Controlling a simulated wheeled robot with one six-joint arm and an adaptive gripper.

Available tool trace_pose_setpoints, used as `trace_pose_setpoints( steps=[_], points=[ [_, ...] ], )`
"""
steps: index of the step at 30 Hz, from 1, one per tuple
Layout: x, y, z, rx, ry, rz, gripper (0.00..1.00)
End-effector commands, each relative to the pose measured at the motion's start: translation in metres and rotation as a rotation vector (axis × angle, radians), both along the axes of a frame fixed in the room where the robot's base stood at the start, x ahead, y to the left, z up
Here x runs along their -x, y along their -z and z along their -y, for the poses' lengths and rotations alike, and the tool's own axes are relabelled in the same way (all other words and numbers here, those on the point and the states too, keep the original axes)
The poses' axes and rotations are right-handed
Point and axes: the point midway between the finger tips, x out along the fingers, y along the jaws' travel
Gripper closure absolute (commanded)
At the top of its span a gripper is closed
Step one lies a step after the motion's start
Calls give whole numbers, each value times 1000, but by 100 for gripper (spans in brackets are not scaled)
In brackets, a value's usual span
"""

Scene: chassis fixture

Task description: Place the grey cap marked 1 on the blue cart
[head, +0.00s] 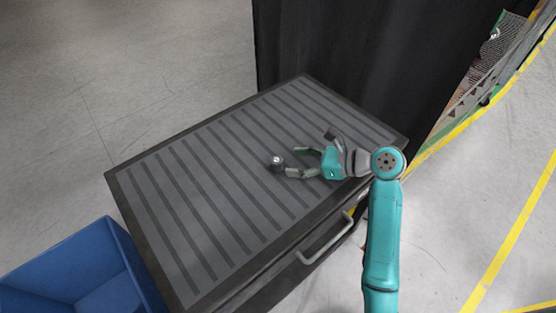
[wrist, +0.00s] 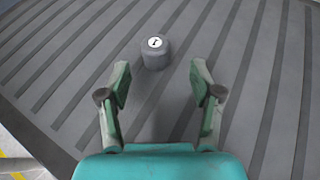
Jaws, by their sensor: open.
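The grey cap marked 1 (head: 277,161) stands upright on the ribbed top of a dark cabinet. In the wrist view the grey cap (wrist: 156,53) shows a white disc with a black mark on its top. My gripper (head: 286,161) is open over the cabinet top, with its fingers pointing toward the cap. In the wrist view the cap is just beyond the fingertips of my gripper (wrist: 158,77), midway between them and untouched. A blue open container (head: 84,262), which may be the blue cart, is at the lower left; its wheels are not visible.
The dark cabinet (head: 190,215) has a raised dark rim and a pale handle (head: 325,240) on its front. A black curtain (head: 335,50) hangs behind it. The rest of the cabinet top is clear. Yellow lines mark the floor at right.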

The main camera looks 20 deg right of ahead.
Motion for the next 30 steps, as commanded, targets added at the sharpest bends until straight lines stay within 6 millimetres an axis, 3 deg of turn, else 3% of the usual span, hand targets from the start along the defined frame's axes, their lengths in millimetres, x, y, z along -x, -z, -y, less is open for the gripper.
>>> trace_pose_setpoints(
  steps=[18,27,28,30],
  points=[
    [-36,24,-47,1,0,-1,35],
    [-39,26,-50,2,1,-1,35],
    [-39,26,-50,2,1,-1,38],
    [-39,26,-50,2,1,-1,55]
  ],
)
